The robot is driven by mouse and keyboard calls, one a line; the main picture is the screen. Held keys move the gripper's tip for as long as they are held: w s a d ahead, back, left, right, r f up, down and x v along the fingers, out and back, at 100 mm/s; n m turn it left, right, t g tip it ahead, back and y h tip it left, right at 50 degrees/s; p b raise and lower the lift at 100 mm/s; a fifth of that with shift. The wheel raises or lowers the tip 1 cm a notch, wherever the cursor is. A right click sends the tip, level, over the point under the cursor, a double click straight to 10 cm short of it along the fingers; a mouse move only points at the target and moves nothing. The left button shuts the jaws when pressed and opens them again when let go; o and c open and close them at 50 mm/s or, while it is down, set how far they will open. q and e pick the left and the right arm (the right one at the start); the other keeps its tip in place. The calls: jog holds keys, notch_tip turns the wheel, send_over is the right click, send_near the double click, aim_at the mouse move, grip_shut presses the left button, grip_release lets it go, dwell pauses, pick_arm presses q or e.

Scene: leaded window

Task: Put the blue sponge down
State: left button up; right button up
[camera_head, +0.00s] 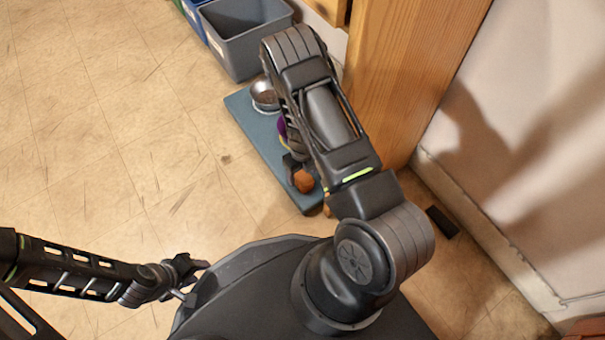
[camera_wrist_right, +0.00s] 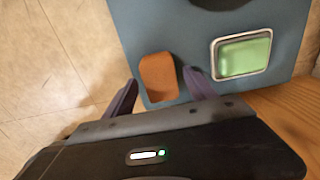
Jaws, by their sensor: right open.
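I see no blue sponge in either view. An orange-brown block (camera_wrist_right: 158,77) lies on the blue-grey mat (camera_wrist_right: 180,25), between the two spread fingers of my right gripper (camera_wrist_right: 160,78). The fingers stand apart on either side of it, and I cannot tell whether either touches it. In the head view the orange block (camera_head: 303,181) is at the mat's near end, partly hidden by my right arm. My left gripper (camera_head: 198,280) is open and empty, well left of the mat (camera_head: 250,118).
A round metal bowl (camera_head: 264,94) and a partly hidden purple thing (camera_head: 282,128) are on the mat. A green block in a metal-rimmed dish (camera_wrist_right: 243,55) is right of the orange block. A grey bin (camera_head: 240,50) and wooden post (camera_head: 400,70) stand near. Left floor is clear.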

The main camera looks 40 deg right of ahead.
aim_at(302, 176)
notch_tip(302, 176, up, 10)
jog(key=p, duration=0.4)
jog(key=shift+r, duration=0.15)
dwell(0.6)
